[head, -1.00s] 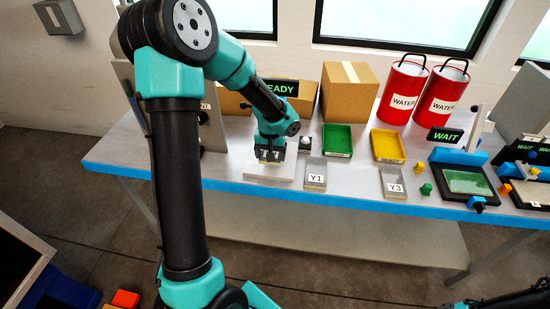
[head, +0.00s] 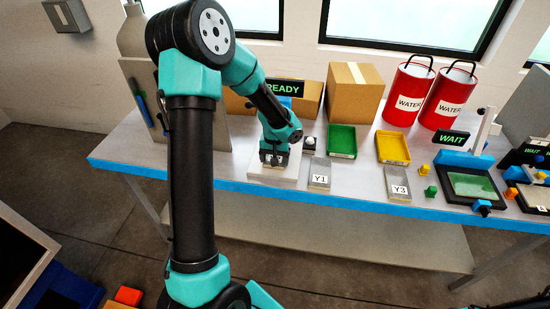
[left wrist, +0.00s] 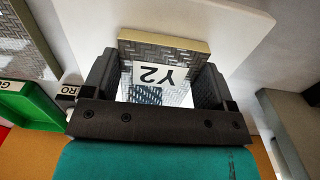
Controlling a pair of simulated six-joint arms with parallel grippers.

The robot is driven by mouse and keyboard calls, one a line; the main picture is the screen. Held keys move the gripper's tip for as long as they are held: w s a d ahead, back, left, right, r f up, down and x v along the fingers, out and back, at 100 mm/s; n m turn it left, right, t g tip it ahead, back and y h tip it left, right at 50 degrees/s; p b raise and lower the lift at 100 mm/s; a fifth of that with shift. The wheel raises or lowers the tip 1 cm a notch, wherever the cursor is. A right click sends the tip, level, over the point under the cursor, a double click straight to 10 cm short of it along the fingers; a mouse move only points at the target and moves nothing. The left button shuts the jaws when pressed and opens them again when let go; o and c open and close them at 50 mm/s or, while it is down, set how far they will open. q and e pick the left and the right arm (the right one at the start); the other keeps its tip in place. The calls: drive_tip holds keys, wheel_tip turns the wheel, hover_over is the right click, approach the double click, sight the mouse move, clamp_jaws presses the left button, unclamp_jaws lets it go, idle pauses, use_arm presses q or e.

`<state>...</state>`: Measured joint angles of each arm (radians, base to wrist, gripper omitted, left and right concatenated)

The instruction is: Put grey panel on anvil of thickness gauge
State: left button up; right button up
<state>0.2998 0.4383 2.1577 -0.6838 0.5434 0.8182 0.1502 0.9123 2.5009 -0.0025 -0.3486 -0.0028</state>
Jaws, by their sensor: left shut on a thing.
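The grey panel (left wrist: 160,58), a woven-patterned plate with a pale edge and a Y2 label, is between the jaws of my left gripper (left wrist: 152,88). In the head view my left gripper (head: 273,160) points down over the white base (head: 262,174) of the gauge, which has a READY display (head: 283,87) behind it. The white base (left wrist: 232,18) also shows beyond the panel in the left wrist view. The anvil is hidden by gripper and panel, so I cannot tell whether they touch. My right gripper is not in view.
Panels Y1 (head: 319,173) and Y3 (head: 397,185) lie at the bench's front. A green tray (head: 342,141) and a yellow tray (head: 392,147) stand behind. A small button (head: 309,144) is close right of my gripper; an upright grey board (head: 212,118) stands left.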

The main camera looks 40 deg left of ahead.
use_arm(q)
drive_tip(key=shift+f, duration=0.1)
drive_tip(key=o, duration=1)
drive_tip(key=shift+c, duration=0.2)
wheel_tip(320, 180, up, 12)
idle(0.3)
